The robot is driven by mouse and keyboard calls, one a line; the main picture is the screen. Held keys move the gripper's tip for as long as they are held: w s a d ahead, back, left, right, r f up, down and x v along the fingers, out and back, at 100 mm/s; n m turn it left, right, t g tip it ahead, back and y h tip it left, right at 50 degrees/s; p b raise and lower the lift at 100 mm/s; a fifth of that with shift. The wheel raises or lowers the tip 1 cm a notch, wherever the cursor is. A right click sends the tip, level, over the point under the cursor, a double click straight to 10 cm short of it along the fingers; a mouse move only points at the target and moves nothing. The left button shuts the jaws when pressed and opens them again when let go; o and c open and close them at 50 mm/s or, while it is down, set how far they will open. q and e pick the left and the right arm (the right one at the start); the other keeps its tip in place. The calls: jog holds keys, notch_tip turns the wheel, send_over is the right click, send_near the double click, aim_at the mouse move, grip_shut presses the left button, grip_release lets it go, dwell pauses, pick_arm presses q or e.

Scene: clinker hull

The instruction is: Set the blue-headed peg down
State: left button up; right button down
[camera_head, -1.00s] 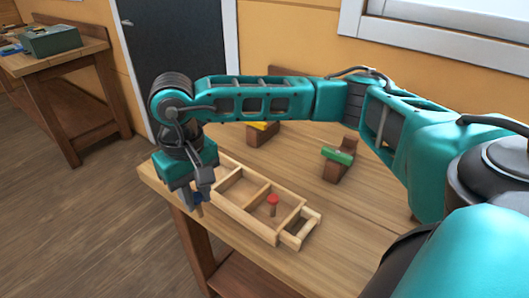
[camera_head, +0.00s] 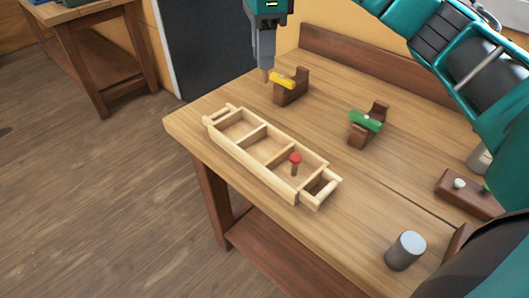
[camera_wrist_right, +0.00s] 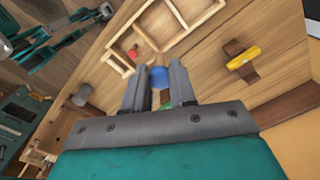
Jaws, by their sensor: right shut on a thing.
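My right gripper (camera_head: 265,66) is at the top of the head view, pointing down, above the far left part of the table, beside the yellow-topped stand. It is shut on the blue-headed peg (camera_head: 266,76), whose brown lower end shows below the fingers. In the right wrist view the peg's blue head (camera_wrist_right: 158,77) shows between the fingertips. Contact between the peg and the table cannot be told. My left gripper is not in the head view.
A wooden tray (camera_head: 238,153) with compartments lies along the table's left edge, with a red-headed peg (camera_head: 295,164) in its near compartment. A yellow piece (camera_head: 282,80) and a green piece (camera_head: 365,121) rest on brown stands. A grey cylinder (camera_head: 405,251) stands near front right.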

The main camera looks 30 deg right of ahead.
jog(key=shift+m, duration=0.3)
jog(key=shift+d+f+b, duration=0.1)
jog(key=shift+f+b, duration=0.8)
jog(key=shift+f, duration=8.85)
jog(key=shift+f, duration=0.15)
jog(key=c, duration=0.9)
grip_release()
